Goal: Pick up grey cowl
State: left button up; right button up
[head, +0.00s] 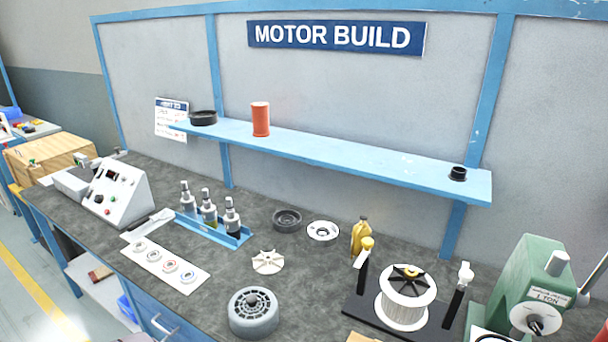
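A round grey part with a slotted, ribbed face and a central hub, which looks like the grey cowl (253,313), sits on the dark bench top (190,318) at the lower middle of the head view. A darker grey round cup-like part (287,220) lies farther back on the bench, so I cannot be fully sure which one is the cowl. Neither of my grippers shows in the head view.
A white fan wheel (267,262) lies just behind the ribbed part. A white-and-black disc (322,232), a yellow bottle (360,236), a wire spool on a stand (406,307) and a green press (528,284) stand rightward. A blue bottle tray (230,241) and white panel (166,264) lie leftward.

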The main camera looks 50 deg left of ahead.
aim_at(260, 329)
jog(key=u, duration=1.85)
jog(key=i+j, duration=0.1)
jog(key=j, duration=0.25)
jog(key=i+j+z, duration=0.1)
jog(key=j, duration=0.3)
jog(key=i+j, duration=0.1)
jog(key=j, duration=0.25)
jog(key=z, duration=0.05)
